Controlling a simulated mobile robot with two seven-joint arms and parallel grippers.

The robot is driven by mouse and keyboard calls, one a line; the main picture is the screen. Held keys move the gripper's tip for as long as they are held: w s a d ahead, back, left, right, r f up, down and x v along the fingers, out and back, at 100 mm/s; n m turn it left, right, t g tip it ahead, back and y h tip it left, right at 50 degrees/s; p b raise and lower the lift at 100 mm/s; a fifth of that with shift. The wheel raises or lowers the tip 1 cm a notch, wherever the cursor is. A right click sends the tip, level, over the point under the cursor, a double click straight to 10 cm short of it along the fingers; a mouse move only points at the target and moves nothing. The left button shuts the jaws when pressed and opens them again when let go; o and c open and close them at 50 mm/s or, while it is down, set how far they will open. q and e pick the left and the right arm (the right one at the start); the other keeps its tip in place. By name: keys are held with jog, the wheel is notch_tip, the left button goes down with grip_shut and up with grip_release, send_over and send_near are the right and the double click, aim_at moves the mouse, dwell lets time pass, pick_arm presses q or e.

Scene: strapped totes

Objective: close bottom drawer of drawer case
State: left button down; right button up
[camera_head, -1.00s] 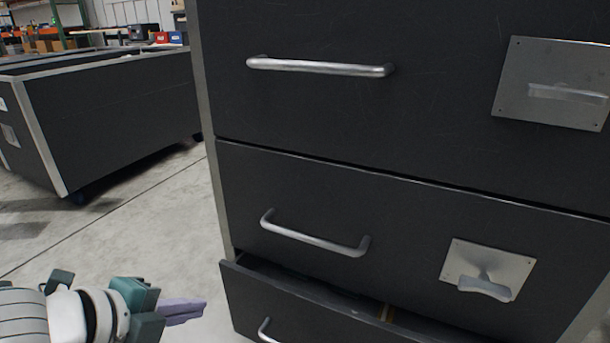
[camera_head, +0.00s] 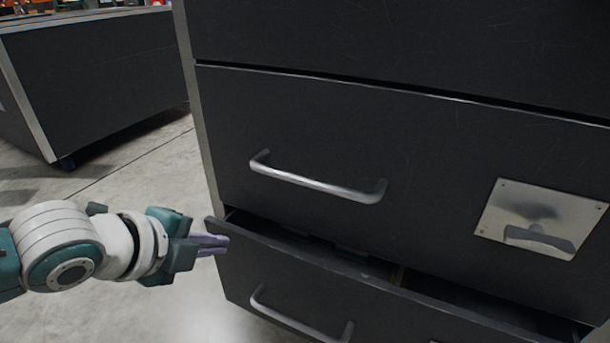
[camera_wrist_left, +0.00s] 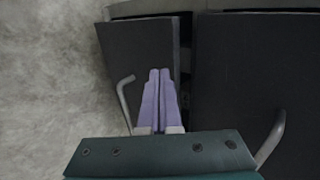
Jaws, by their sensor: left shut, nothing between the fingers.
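The drawer case (camera_head: 300,130) is dark with metal edges and fills the right of the head view. Its bottom drawer (camera_head: 270,275) stands partly open, its front forward of the drawer above, with a dark gap along its top. A metal bar handle (camera_head: 300,318) is on that front. My left gripper (camera_head: 226,243) is shut and empty at the drawer front's upper left corner. In the left wrist view its lilac fingers (camera_wrist_left: 160,75) lie together over the bottom drawer front (camera_wrist_left: 140,55), beside its handle (camera_wrist_left: 124,98). Whether they touch the drawer I cannot tell. My right gripper is not in view.
The middle drawer (camera_head: 400,170) is shut, with a bar handle (camera_head: 318,187) and a metal plate (camera_head: 540,220). Another dark case (camera_head: 95,80) stands at the back left. Grey concrete floor (camera_head: 150,180) is clear between the two cases.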

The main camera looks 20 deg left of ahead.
aim_at(237, 227)
pick_arm(q)
jog(key=shift+w, duration=0.8)
jog(key=shift+w, duration=1.35)
jog(key=shift+s, duration=0.1)
jog(key=shift+s+r, duration=0.1)
